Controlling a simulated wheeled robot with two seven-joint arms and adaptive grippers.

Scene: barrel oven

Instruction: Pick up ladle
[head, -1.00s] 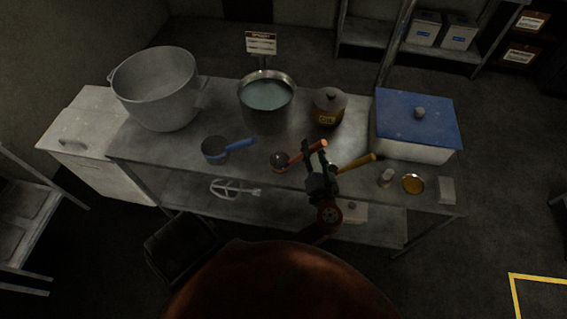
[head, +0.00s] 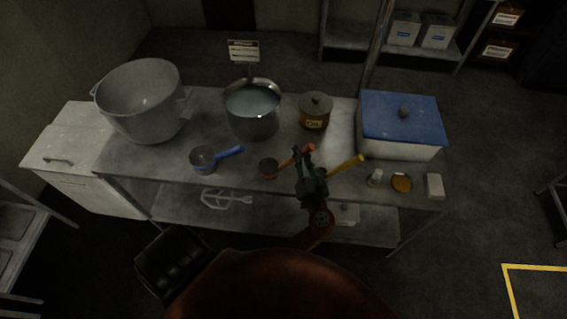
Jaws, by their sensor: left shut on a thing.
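A small ladle with a dark round bowl (head: 268,168) and a red-orange handle lies near the front edge of the steel table, its handle slanting up to the right. My left gripper (head: 302,154) is shut on the ladle's handle near its far end. Whether the bowl touches the tabletop is hard to tell. A blue-handled ladle (head: 204,158) lies to the left, and a yellow-handled one (head: 346,165) lies just right of my gripper, its bowl partly hidden by the gripper. My right gripper is not in view.
On the steel table (head: 140,163) stand a big grey pot (head: 140,105), a pot of liquid (head: 253,112), a brown lidded jar (head: 314,112) and a blue-lidded box (head: 400,125). Small items, including an amber-coloured dish (head: 401,182), lie at the front right.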

